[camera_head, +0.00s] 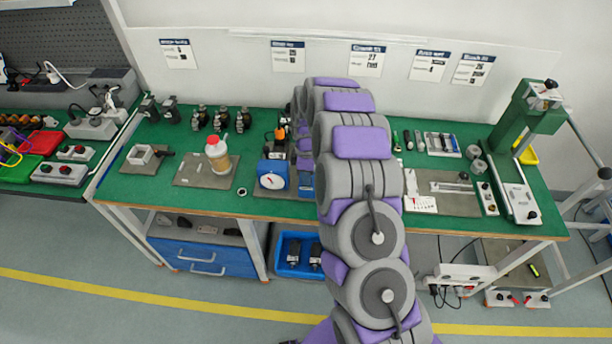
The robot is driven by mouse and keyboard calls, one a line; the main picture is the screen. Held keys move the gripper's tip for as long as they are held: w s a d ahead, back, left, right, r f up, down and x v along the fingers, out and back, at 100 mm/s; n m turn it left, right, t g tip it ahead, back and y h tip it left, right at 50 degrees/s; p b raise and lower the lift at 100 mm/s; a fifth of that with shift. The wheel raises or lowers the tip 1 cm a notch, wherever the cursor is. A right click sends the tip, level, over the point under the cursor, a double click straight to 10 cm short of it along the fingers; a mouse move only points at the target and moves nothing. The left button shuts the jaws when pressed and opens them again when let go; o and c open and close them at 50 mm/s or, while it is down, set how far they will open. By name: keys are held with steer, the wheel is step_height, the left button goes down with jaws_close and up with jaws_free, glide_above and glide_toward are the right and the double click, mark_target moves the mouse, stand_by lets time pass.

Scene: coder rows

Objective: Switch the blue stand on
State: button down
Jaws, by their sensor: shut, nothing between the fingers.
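A blue stand (273,174) with a round white dial on its front sits on a grey mat on the green bench, just left of my arm. Some black and orange parts stand right behind it. Another blue part (306,184) shows at the arm's edge; I cannot tell whether it belongs to the same stand. My grey and purple arm rises through the middle of the picture and bends down over the bench. Its far end is hidden behind its own links, so my gripper does not show. A switch on the stand cannot be made out.
A white bottle with a tan lower part (218,156) stands left of the stand. A green press (531,118) is at the bench's right end. A blue bin (297,256) and blue drawers (195,258) are below. The floor in front is clear.

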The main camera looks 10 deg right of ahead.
steer(key=shift+d+f, duration=0.1)
steer(key=shift+f, duration=0.1)
steer(key=shift+w+d+r, duration=0.1)
steer(key=shift+w+d, duration=0.1)
steer(key=shift+w, duration=0.45)
steer(key=shift+r, duration=0.1)
